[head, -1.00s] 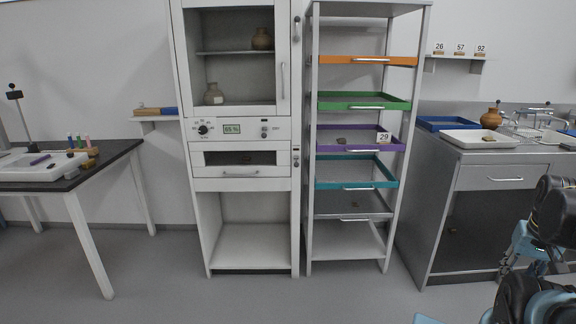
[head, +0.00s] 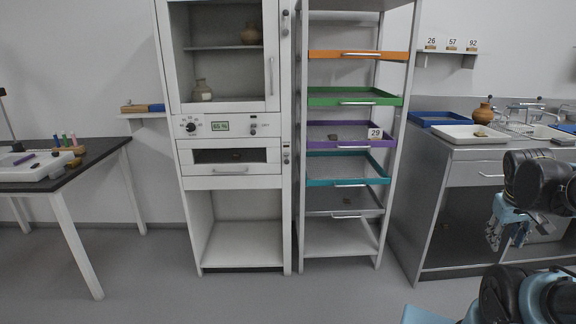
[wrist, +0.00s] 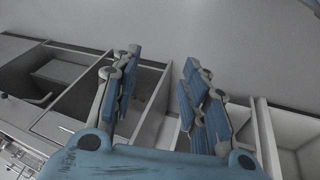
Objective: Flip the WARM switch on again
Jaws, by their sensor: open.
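The white cabinet's control panel (head: 230,128) is in the middle-left of the head view. My gripper (wrist: 160,75) is open and empty in the wrist view. In the head view it hangs at the right, in front of the grey counter and well away from the panel. The wrist view does not clearly show the switch.
A rack with coloured trays, including an orange one (head: 358,54), stands right of the cabinet. A grey counter (head: 480,165) with a white tray (head: 469,135) is farther right. A dark-topped table (head: 97,155) stands left. The floor (head: 240,295) in front is clear.

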